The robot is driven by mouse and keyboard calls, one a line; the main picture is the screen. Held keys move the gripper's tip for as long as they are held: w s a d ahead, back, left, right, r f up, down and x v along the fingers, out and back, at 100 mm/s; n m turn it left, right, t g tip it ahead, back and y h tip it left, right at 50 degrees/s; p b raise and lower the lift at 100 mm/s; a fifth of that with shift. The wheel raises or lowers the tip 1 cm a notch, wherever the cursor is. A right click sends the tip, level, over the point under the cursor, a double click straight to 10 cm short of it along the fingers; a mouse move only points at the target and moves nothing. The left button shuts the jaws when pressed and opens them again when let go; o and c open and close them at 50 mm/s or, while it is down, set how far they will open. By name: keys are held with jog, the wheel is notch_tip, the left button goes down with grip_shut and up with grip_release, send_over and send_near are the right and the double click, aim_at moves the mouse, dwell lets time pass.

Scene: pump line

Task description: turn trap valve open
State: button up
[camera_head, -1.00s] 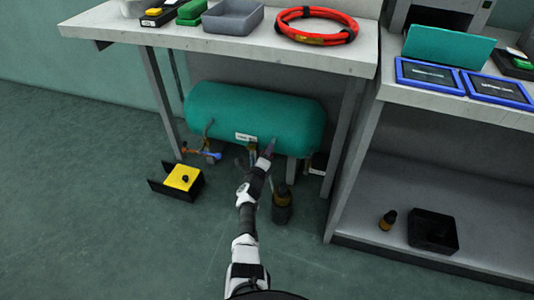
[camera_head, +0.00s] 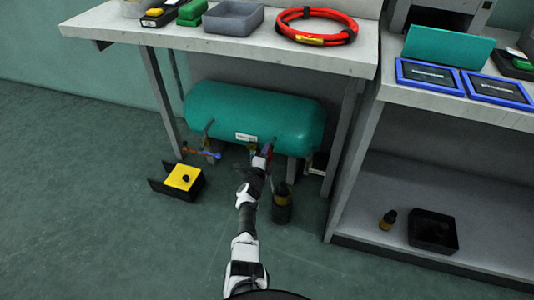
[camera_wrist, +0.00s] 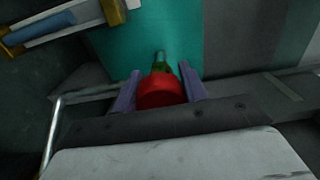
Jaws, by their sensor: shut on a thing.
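The teal tank (camera_head: 255,115) lies on its side under the workbench, with a white label on its front. In the wrist view a round red handle (camera_wrist: 160,92) sits between the two purple-grey fingers of my gripper (camera_wrist: 160,90), with a brass stem behind it leading to the tank (camera_wrist: 160,30). I take it for the trap valve. My gripper (camera_head: 266,150) is shut on this red handle at the tank's lower front. In the head view my own arm mostly hides the valve.
A blue-handled fitting (camera_head: 210,154) hangs at the tank's left end. A dark bottle (camera_head: 282,205) stands on the floor right of my arm. A yellow-and-black block (camera_head: 183,178) sits at left.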

jog(key=shift+r, duration=0.1)
jog(key=o, duration=1)
jog(key=shift+c, duration=0.2)
jog(key=shift+s, duration=0.1)
